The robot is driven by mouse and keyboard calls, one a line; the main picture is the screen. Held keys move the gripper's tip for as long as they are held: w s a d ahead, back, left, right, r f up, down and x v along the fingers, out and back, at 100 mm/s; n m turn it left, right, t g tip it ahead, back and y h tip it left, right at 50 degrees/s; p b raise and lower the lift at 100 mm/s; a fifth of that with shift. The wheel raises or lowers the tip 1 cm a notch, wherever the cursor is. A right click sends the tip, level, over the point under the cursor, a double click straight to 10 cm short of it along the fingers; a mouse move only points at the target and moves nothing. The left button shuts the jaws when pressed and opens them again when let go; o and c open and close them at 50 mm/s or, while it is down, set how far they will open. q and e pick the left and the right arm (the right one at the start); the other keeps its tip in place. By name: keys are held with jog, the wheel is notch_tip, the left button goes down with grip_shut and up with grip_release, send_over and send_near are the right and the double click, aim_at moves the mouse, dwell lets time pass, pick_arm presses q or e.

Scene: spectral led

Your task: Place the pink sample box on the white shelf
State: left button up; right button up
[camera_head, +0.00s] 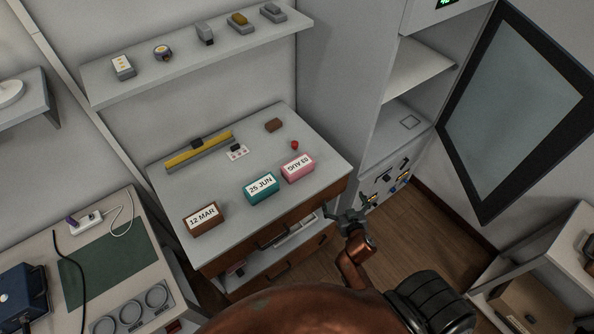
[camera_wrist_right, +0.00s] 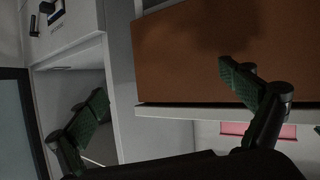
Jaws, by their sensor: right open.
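The pink sample box (camera_head: 297,168), with a white label that reads upside down in the head view, sits on the grey-topped cabinet (camera_head: 222,212) near its right front edge. A white wall shelf (camera_head: 190,60) runs above the cabinet. A tall cabinet at right has white open shelves (camera_head: 414,68). My right gripper (camera_head: 347,214) is open and empty, beside the cabinet's front right corner and apart from the box. In the right wrist view the fingers (camera_wrist_right: 168,110) are spread before a brown panel (camera_wrist_right: 195,55). My left gripper is out of view.
A teal box (camera_head: 262,187) stands just left of the pink one; a brown box (camera_head: 203,219) is farther left. Several small devices line the wall shelf. A dark-framed open door (camera_head: 520,110) hangs at right. The wrist view shows a pink strip (camera_wrist_right: 258,130) I cannot identify.

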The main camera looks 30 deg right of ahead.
notch_tip(320, 180, up, 9)
jog(key=w+d+t+h+b, duration=0.1)
jog(key=d+t, duration=0.1)
jog(key=n+t+y, duration=0.4)
jog(key=y, duration=0.4)
send_near(303, 171)
jog(key=w, duration=0.5)
jog(key=shift+d+r, duration=0.2)
jog(key=shift+r, duration=0.05)
jog(key=shift+w+a+f, duration=0.15)
jog(key=shift+w+a, duration=0.1)
jog(key=shift+a, duration=0.05)
jog(key=shift+w+a, duration=0.15)
jog(key=shift+w, duration=0.2)
jog(key=w, duration=0.2)
jog(key=w+b, duration=0.1)
jog(key=w, duration=0.1)
jog(key=w+b, duration=0.1)
jog(key=w, duration=0.1)
jog(key=shift+w+a+f, duration=0.1)
jog(key=shift+w+a, duration=0.25)
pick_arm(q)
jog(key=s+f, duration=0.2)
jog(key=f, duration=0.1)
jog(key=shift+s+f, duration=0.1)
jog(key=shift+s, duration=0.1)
pick_arm(e)
jog(key=c, duration=1.4)
